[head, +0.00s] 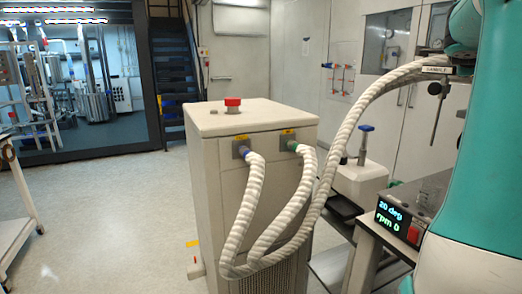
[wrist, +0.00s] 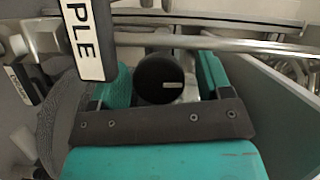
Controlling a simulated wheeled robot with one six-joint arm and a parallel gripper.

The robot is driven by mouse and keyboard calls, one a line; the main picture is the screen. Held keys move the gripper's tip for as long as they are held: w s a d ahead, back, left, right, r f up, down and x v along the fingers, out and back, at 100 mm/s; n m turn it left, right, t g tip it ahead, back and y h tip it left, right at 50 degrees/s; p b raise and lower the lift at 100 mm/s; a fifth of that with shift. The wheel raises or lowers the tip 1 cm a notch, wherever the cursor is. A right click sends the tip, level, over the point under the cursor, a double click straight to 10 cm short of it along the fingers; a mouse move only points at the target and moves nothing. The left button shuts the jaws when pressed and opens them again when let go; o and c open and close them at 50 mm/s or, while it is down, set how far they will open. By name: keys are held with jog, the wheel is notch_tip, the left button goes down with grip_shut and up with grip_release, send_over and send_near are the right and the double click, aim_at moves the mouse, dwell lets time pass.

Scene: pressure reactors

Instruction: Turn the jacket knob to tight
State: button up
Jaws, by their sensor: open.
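A round black knob (wrist: 158,85) with a short white mark on its face shows in the middle of the wrist view. The mark points to the right. No wording for jacket or tight is readable by it. My gripper (wrist: 164,76) is open, with one teal finger to the left of the knob and one to the right. Gaps show between the knob and both fingers, so it is not gripped.
A white tag reading "PLE" (wrist: 88,38) hangs close by my left finger; a tag reading "SAMPLE" (head: 437,70) shows in the head view. A metal rod (wrist: 230,44) crosses behind the knob. A white cabinet (head: 225,165) with thick hoses (head: 322,185) stands left of my arm.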

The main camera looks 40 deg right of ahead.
jog(key=shift+r+n+g+y+p, duration=0.35)
jog(key=shift+n+p, duration=0.75)
jog(key=shift+p, duration=1.7)
jog(key=shift+f+n+y+p, duration=0.25)
jog(key=shift+n+p, duration=0.05)
jog(key=shift+p, duration=0.4)
jog(key=shift+w+f, duration=0.1)
